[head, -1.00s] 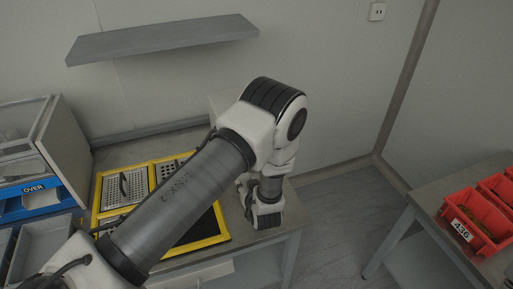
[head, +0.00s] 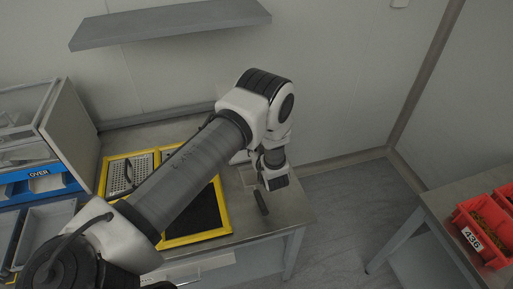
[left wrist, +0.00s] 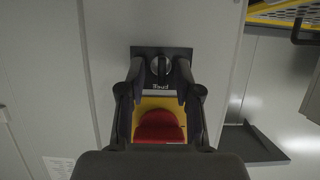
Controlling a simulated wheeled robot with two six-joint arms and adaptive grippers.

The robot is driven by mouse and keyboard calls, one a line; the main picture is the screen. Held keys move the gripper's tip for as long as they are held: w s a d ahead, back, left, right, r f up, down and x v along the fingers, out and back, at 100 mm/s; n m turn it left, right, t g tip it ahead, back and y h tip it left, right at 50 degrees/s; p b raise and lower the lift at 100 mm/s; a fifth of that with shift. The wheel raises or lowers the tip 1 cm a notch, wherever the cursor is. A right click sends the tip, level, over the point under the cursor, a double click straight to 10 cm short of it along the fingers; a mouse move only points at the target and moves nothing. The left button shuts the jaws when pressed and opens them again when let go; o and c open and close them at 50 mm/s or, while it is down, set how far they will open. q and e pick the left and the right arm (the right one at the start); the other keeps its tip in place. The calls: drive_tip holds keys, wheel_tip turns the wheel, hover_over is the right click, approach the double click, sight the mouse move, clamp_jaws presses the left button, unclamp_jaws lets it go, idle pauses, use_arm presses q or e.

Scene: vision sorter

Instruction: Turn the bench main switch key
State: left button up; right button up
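In the left wrist view a small black plate (left wrist: 136,51) carries a round switch with a grey key or knob (left wrist: 160,66), and a pale label sits below it. Beneath it a red rounded button (left wrist: 158,127) sits on a yellow plate (left wrist: 160,103). My left gripper (left wrist: 159,72) is open, its two dark fingers on either side of the switch, apart from the knob. How far the tips are from the plate I cannot tell. In the head view the left gripper (head: 261,201) is by the bench's right end, and the switch is hidden. My right gripper is not in view.
The bench (head: 285,205) holds yellow-framed trays (head: 226,216). Blue and grey bins (head: 48,222) stand at the left. A wall shelf (head: 170,24) hangs above. Red bins (head: 488,247) stand on a right-hand table. Floor between the tables is clear.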

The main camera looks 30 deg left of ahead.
use_arm(q)
drive_tip(key=shift+s+r, duration=0.1)
drive_tip(key=shift+s, duration=0.05)
drive_tip(key=shift+c, duration=0.7)
clamp_jaws()
drive_tip(key=shift+d, duration=0.1)
